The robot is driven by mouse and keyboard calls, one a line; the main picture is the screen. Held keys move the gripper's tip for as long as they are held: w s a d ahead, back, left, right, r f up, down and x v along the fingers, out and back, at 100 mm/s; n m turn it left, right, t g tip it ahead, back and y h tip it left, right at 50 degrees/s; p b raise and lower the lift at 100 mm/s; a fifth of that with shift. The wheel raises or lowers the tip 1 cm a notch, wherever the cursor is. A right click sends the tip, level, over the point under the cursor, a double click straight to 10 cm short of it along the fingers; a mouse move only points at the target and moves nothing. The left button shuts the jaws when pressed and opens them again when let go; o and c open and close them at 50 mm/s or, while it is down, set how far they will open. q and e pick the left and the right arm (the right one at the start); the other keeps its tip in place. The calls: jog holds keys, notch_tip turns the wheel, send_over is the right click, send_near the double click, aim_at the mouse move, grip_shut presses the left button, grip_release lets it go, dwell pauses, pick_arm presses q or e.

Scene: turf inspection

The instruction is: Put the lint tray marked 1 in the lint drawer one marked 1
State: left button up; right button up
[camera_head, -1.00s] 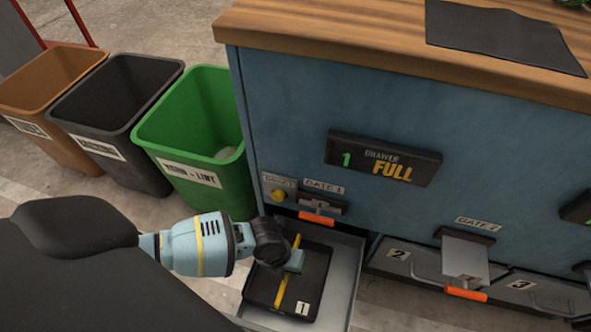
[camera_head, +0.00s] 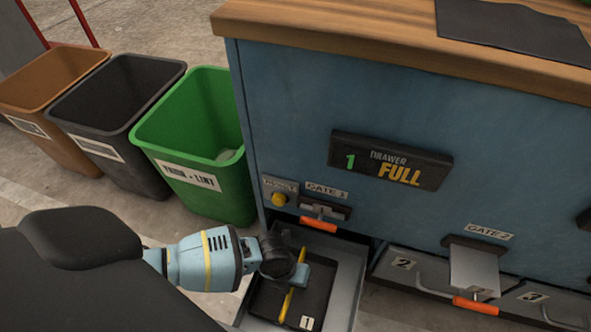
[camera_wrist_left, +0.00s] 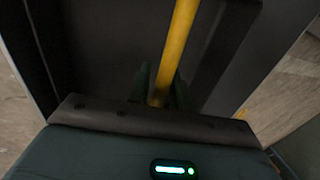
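The lint tray marked 1 (camera_head: 319,292) is black with a yellow bar handle (camera_head: 287,303) and a white "1" label. It sits within the pulled-out grey drawer (camera_head: 352,268) below GATE 1, at the bottom centre of the head view. I cannot tell whether it rests on the drawer floor. My left gripper (camera_head: 291,284) is over the tray at its handle. In the left wrist view, its dark fingers (camera_wrist_left: 160,92) stand close on both sides of the yellow bar (camera_wrist_left: 180,38), shut on it. My arm hides the tray's left part. My right gripper is out of view.
The blue cabinet carries a display (camera_head: 390,161) reading "1 DRAWER FULL". GATE 1 has an orange handle (camera_head: 319,225), with a yellow button (camera_head: 279,199) beside it. Closed drawers 2 (camera_head: 404,265) and 3 (camera_head: 533,297) are at right. Green (camera_head: 195,150), black and brown bins stand left.

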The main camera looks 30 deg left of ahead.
pick_arm(q)
jog(key=shift+o, duration=1.1)
jog(key=shift+r, duration=0.1)
jog(key=p+v, duration=0.5)
jog(key=v, duration=0.7)
jog(key=shift+p, duration=0.3)
jog(key=shift+s, duration=0.1)
